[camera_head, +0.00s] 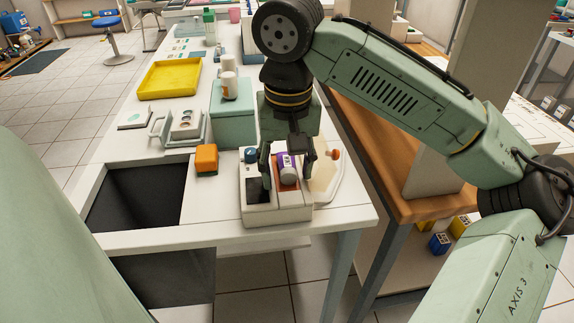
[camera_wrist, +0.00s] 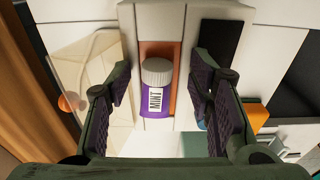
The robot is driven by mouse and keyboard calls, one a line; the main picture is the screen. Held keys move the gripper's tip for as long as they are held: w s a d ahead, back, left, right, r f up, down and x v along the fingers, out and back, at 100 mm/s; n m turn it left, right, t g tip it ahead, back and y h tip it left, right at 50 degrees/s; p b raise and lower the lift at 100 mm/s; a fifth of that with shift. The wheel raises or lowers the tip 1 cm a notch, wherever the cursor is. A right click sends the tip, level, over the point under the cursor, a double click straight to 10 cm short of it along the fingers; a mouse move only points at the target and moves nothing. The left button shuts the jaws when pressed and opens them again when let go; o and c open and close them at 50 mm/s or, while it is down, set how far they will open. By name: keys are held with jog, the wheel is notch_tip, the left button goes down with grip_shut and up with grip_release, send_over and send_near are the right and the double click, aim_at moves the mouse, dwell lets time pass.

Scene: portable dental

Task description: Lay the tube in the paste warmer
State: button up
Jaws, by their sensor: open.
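The tube (camera_wrist: 156,92) is purple with a ribbed white cap and a MINT label. It lies along the orange-lined slot of the white paste warmer (camera_wrist: 127,35), its cap toward the top of the wrist view. In the head view the tube (camera_head: 287,166) shows between my fingers, over the slot of the paste warmer (camera_head: 285,214). My gripper (camera_head: 287,160) is open above the warmer. In the wrist view its fingers (camera_wrist: 158,85) stand on either side of the tube with visible gaps. I cannot tell whether the tube's underside fully touches the slot floor.
A pale tray (camera_head: 324,180) with an orange-tipped item lies right of the warmer. An orange block (camera_head: 206,159) stands to its left and a green box (camera_head: 233,128) behind. A dark opening (camera_head: 137,195) is in the left of the table. A yellow tray (camera_head: 169,80) lies farther back.

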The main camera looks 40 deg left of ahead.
notch_tip(320, 180, up, 12)
jog(key=shift+s+d, duration=0.35)
dwell(0.8)
